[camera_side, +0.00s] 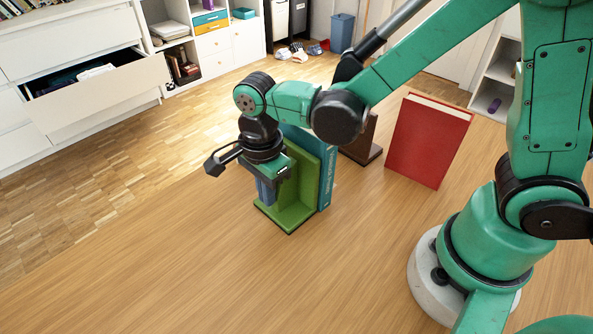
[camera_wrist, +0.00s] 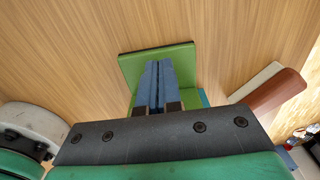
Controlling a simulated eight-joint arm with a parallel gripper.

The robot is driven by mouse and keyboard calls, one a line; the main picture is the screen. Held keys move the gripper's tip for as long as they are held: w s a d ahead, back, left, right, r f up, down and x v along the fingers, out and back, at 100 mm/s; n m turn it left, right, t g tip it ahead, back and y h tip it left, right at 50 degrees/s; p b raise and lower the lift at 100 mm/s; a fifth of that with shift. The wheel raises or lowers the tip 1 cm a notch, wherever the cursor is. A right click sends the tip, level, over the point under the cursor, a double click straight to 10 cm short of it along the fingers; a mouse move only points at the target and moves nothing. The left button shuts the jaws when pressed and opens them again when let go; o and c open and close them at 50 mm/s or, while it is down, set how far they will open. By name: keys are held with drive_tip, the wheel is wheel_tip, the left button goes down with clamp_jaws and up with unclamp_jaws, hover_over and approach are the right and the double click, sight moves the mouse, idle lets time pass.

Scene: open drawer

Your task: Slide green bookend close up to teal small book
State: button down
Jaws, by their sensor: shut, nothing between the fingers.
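The green bookend (camera_side: 305,183) stands upright on the table, its flat base reaching toward the front left. The teal small book (camera_side: 327,178) stands right behind its upright plate; in the side view I see no clear gap between them. My gripper (camera_side: 264,192) points down over the bookend's base, on the side of the plate away from the book. Its blue fingers are together and empty. Whether they touch the plate is unclear. In the wrist view, the fingers (camera_wrist: 158,64) cover part of the green bookend (camera_wrist: 132,70), and a sliver of teal book (camera_wrist: 204,97) shows.
A dark brown bookend (camera_side: 366,143) stands beyond the teal book, partly hidden by my arm. A red book (camera_side: 428,140) stands upright to the right. The wooden table (camera_side: 200,265) is clear in front and to the left. An open drawer (camera_side: 100,95) is at the back left.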

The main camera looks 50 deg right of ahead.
drive_tip(key=shift+a, duration=0.1)
drive_tip(key=shift+a, duration=0.3)
drive_tip(key=a, duration=0.3)
wheel_tip(320, 180, up, 10)
drive_tip(key=shift+a, duration=0.1)
wheel_tip(320, 180, down, 9)
drive_tip(key=shift+w+r, duration=0.1)
drive_tip(key=d, duration=0.1)
drive_tip(key=d+f, duration=0.1)
drive_tip(key=d, duration=0.1)
drive_tip(key=shift+f, duration=0.15)
drive_tip(key=shift+d, duration=0.4)
drive_tip(key=shift+a, duration=0.2)
